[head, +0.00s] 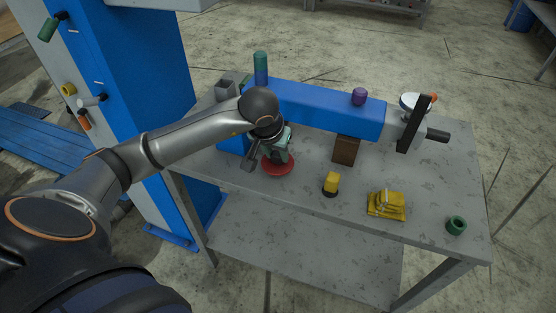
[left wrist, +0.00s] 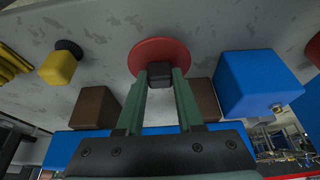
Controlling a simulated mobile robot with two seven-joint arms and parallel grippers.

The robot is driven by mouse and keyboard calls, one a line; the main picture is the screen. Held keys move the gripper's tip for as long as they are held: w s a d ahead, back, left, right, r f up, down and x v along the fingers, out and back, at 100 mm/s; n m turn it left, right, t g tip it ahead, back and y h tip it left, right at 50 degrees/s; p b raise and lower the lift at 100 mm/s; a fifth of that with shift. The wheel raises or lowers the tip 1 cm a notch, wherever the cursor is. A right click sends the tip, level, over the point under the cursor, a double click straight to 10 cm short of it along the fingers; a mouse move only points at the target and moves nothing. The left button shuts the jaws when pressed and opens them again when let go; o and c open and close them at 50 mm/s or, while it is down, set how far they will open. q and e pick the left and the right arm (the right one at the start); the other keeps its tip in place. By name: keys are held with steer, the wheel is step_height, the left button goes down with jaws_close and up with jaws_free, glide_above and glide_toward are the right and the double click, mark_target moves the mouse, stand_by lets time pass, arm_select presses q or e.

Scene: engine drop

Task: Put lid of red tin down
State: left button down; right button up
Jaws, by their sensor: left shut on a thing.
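The red lid (head: 278,168) is a round red disc low over the grey table, below my left gripper (head: 280,155). In the left wrist view the lid (left wrist: 161,48) shows a dark square knob (left wrist: 160,72) between the two green fingers. My left gripper (left wrist: 160,82) is shut on this knob. I cannot tell whether the lid touches the table. My right gripper is not in view.
A long blue beam (head: 315,108) and a brown block (head: 346,150) stand behind the lid. To the right are a yellow block on a dark base (head: 331,183), a yellow stack (head: 386,206) and a green ring (head: 456,225).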

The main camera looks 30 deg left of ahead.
mark_target(276, 159)
arm_select(q)
steer(key=shift+w+f, duration=0.25)
steer(key=shift+f, duration=0.1)
step_height(276, 159, down, 3)
steer(key=shift+r+p, duration=0.1)
steer(key=shift+p, duration=0.25)
steer(key=shift+f, duration=0.2)
steer(key=shift+f+b, duration=0.15)
steer(key=shift+b, duration=0.15)
steer(key=c, duration=0.5)
jaws_free()
steer(key=shift+c, duration=0.2)
